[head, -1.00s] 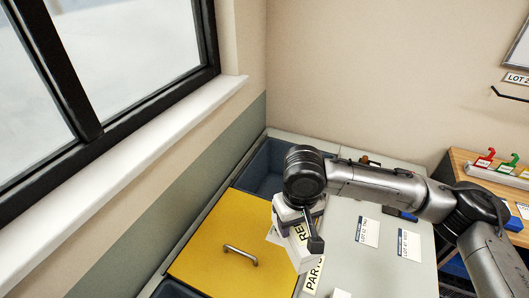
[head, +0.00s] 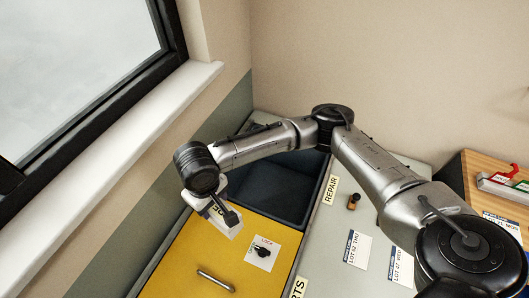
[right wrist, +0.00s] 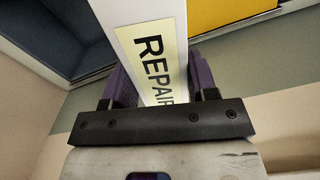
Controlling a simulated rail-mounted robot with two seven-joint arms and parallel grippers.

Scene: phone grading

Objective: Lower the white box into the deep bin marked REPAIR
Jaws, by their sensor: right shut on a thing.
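My right gripper (head: 212,204) is shut on the white box (head: 222,224) and holds it above the far left part of the yellow lid. In the right wrist view the box (right wrist: 124,42) sits between the two fingers and carries a REPAIR label (right wrist: 156,65). The dark blue deep bin (head: 272,190) lies open just right of and beyond the gripper, with a REPAIR sign (head: 330,189) on its right side. My arm hides part of its far side. A dark bin (right wrist: 45,32) shows at the left in the right wrist view. My left gripper is not in view.
The yellow lid (head: 180,258) has a metal handle (head: 215,281) and a LOCK card (head: 262,252) with a black knob. The wall and window sill (head: 110,175) run along the left.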

